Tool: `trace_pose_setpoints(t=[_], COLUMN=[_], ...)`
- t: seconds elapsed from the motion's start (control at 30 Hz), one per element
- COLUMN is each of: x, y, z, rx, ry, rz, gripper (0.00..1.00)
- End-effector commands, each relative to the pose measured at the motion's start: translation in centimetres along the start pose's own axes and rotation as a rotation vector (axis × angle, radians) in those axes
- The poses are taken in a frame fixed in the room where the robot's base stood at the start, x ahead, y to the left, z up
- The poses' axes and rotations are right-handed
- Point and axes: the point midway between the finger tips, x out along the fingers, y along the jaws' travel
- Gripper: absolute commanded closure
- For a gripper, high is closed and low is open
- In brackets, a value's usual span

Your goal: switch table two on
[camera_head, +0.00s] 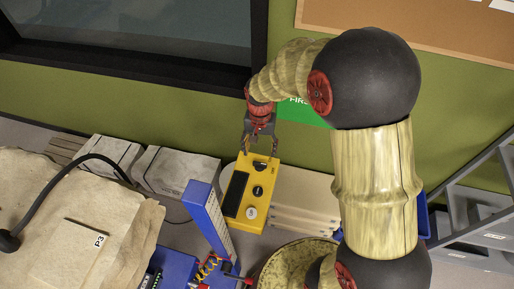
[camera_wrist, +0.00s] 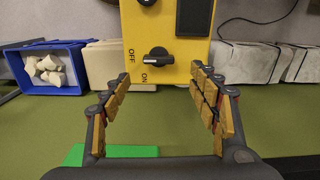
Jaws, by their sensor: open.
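A yellow control box (camera_head: 247,193) with a dark panel and knobs stands below my gripper (camera_head: 260,151) in the head view. In the wrist view the box (camera_wrist: 192,66) fills the top middle. Its black rotary switch (camera_wrist: 157,56) has the word OFF to its left and ON below it. The switch's bar lies roughly level across the picture, its left end towards the OFF side. My gripper (camera_wrist: 163,84) is open and empty, its two padded fingers apart on either side of the switch's line. I see no contact with the switch. No label shows which table the box serves.
A blue bin (camera_wrist: 50,90) of pale stones and pale slabs (camera_wrist: 108,62) lie beside the box. Grey blocks (camera_head: 174,170) stand left of it in the head view. A blue post (camera_head: 208,218) rises close by. The green wall (camera_head: 160,105) is just behind my gripper.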

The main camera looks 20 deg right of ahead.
Motion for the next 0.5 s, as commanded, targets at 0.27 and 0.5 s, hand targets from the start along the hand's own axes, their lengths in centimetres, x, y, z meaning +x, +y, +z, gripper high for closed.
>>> trace_pose_setpoints(t=[0.27, 0.5], x=[1.2, 4.9], y=[0.1, 0.1], z=[0.1, 0.1], rx=[0.057, 0.056], ry=[-0.001, -0.002], rz=[0.001, 0.001], gripper=[0.39, 0.39])
